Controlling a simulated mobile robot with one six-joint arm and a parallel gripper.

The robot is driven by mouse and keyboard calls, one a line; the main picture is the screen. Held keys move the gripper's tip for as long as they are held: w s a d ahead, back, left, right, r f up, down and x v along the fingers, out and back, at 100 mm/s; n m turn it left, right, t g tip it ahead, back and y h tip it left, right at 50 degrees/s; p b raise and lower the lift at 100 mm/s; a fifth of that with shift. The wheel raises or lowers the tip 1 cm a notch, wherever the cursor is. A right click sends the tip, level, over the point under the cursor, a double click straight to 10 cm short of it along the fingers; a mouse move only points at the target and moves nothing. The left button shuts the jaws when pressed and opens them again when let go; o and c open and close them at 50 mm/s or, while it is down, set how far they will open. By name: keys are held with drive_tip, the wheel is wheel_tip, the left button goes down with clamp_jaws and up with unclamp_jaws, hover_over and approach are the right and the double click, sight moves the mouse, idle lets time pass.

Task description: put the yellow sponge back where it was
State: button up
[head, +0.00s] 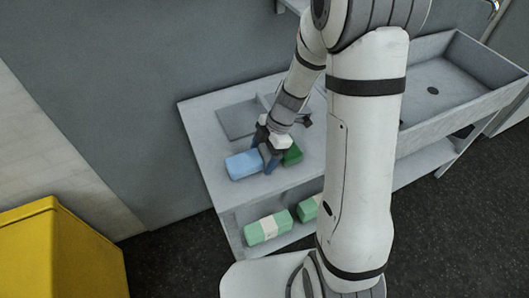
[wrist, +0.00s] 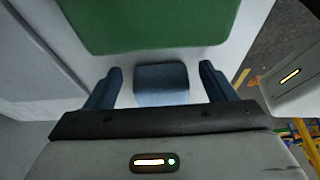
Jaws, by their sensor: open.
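No yellow sponge can be made out in either view. My gripper (head: 268,158) is low over the grey counter (head: 215,128), between a light blue block (head: 244,164) on its left and a dark green block (head: 292,154) on its right. In the wrist view my gripper (wrist: 161,76) is open, its dark blue fingers wide apart. A small blue-grey piece (wrist: 162,84) shows between the fingers; I cannot tell what it is or whether it is held. A dark green surface (wrist: 155,24) lies just beyond the fingertips.
The lower shelf holds green-and-white packs (head: 268,228), partly hidden by my arm. A sink basin (head: 450,75) is at the right. A flat grey panel (head: 238,118) lies at the counter's back. A yellow box (head: 62,250) stands at lower left.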

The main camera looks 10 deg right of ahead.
drive_tip(key=v, duration=1.1)
drive_tip(key=s+d+r+m+t+h, duration=0.1)
drive_tip(key=s+r+m+t+h, duration=0.1)
drive_tip(key=s+r+m, duration=0.2)
drive_tip(key=s+d+r+m+t+h, duration=0.2)
drive_tip(key=s+r+m, duration=0.2)
drive_tip(key=s+m, duration=0.7)
drive_tip(key=m+b, duration=0.1)
drive_tip(key=m, duration=0.5)
drive_tip(key=shift+d, duration=0.3)
drive_tip(key=shift+s, duration=0.1)
